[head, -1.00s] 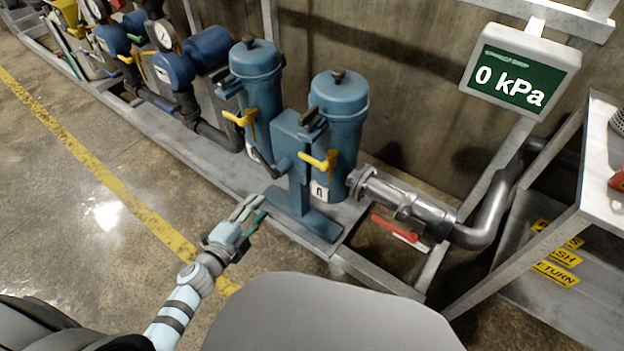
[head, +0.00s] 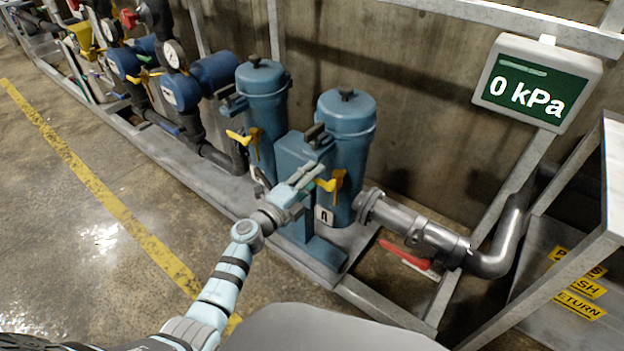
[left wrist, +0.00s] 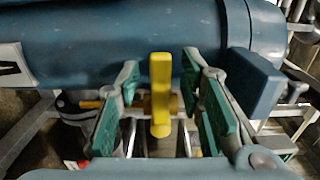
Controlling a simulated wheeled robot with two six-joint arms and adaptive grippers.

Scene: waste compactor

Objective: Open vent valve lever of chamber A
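Two blue chambers stand side by side, the left one (head: 262,105) and the right one (head: 347,130). The right chamber has a yellow lever (head: 335,186) on its front, and the left chamber has another yellow lever (head: 243,138). A small white label (head: 323,215) on the right chamber is too small to read surely. My left gripper (head: 318,178) is at the right chamber's lever. In the left wrist view the yellow lever (left wrist: 160,95) stands between the open green-padded fingers (left wrist: 161,70), with gaps on both sides. My right gripper is not in view.
A green display (head: 536,84) reads 0 kPa. A steel pipe (head: 425,237) with a red handle (head: 405,254) is right of the chambers. Gauges and pipes (head: 180,90) line the left. The floor in front (head: 100,235) is clear.

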